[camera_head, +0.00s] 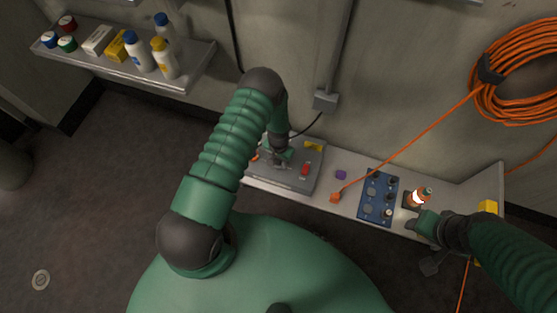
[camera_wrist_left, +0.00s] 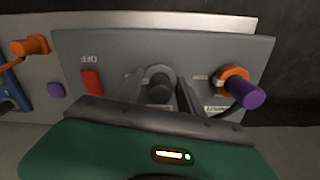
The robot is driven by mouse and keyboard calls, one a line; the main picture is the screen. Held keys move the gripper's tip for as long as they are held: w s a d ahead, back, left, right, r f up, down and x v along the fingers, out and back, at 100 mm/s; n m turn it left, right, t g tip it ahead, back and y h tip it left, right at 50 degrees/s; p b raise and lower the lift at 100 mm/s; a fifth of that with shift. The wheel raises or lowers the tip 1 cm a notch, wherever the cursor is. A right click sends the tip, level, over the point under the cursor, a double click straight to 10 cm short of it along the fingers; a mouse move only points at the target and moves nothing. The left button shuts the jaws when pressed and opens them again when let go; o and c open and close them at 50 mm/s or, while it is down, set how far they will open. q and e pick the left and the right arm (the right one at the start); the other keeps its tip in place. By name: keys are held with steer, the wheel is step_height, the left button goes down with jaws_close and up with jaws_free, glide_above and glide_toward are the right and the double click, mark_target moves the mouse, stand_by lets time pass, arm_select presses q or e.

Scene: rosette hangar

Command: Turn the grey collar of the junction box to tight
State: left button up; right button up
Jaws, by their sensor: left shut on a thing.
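The grey junction box (camera_head: 305,183) sits on the bench, and its grey face (camera_wrist_left: 110,50) fills much of the left wrist view. The dark grey round collar (camera_wrist_left: 158,84) stands between the two fingers of my left gripper (camera_wrist_left: 160,98). The left gripper (camera_head: 281,158) is shut on the collar, with one finger on each side. The gripper hides the collar in the head view, and any mark of its turn cannot be read. My right gripper (camera_head: 412,223) is at the bench's right part, near an orange bottle; its opening is unclear.
The box has a red switch (camera_wrist_left: 91,82) by an "OFF" label and an orange socket with a purple plug (camera_wrist_left: 245,94). A purple block (camera_head: 341,175), orange connector (camera_head: 335,197), blue panel (camera_head: 376,207) and orange bottle (camera_head: 419,197) are to the right. An orange cable crosses the bench.

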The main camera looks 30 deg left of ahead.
stand_by(0.4)
arm_select(q)
steer(key=o, duration=1.4)
step_height(320, 180, up, 17)
steer(key=p, duration=0.7)
steer(key=shift+f, duration=0.1)
